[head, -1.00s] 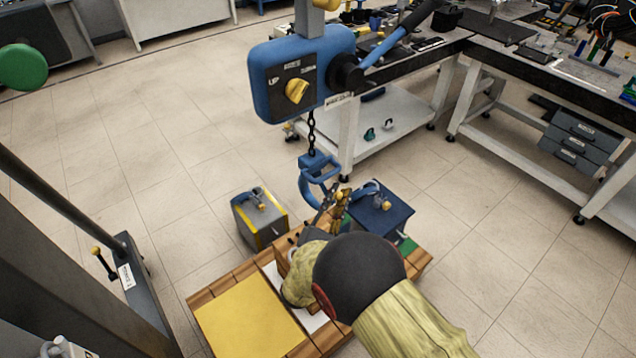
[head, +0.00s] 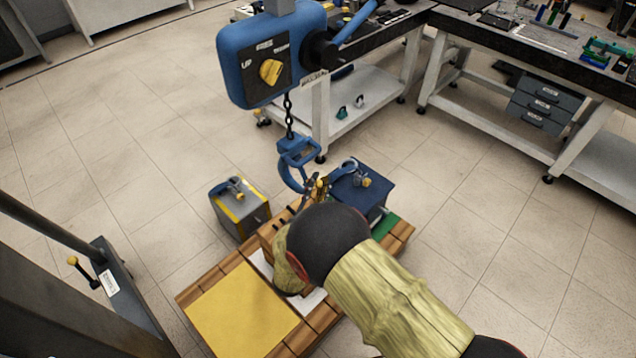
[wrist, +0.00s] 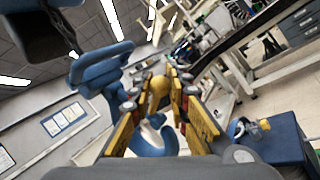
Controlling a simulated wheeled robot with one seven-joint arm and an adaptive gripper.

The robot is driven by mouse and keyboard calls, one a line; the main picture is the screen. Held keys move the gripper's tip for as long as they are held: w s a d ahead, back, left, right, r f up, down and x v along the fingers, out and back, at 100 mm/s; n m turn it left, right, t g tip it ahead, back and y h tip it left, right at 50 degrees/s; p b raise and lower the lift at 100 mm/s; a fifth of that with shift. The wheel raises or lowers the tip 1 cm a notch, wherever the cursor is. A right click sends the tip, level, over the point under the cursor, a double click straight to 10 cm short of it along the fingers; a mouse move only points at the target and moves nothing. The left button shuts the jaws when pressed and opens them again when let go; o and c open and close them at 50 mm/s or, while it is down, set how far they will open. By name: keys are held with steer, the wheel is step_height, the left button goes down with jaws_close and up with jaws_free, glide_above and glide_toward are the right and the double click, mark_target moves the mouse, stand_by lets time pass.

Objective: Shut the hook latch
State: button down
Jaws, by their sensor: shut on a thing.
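The blue hook (head: 291,178) hangs from a chain under the blue hoist body (head: 268,68). In the wrist view the hook's blue upper frame (wrist: 98,68) is left of the fingers, and its curved lower part (wrist: 153,139) shows between them. My gripper (head: 318,188) is at the right side of the hook. In the wrist view my gripper (wrist: 160,90) has its orange-yellow fingers closed around a yellow knob (wrist: 159,86), apparently the latch's. My forearm hides much of the area below the hook. I cannot tell how far the latch stands from the hook tip.
A grey box with yellow edges (head: 240,213) and a dark blue box (head: 352,204), each with a shackle on top, stand near the hook. A wooden pallet (head: 190,296) with a yellow plate (head: 243,312) lies below. Workbenches (head: 510,48) stand behind at right.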

steer(key=shift+d+f, duration=0.15)
steer(key=shift+f, duration=0.2)
steer(key=c, duration=2)
jaws_free()
steer(key=o, duration=0.3)
steer(key=shift+r, duration=0.2)
steer(key=shift+o, duration=0.2)
steer(key=v, duration=1.2)
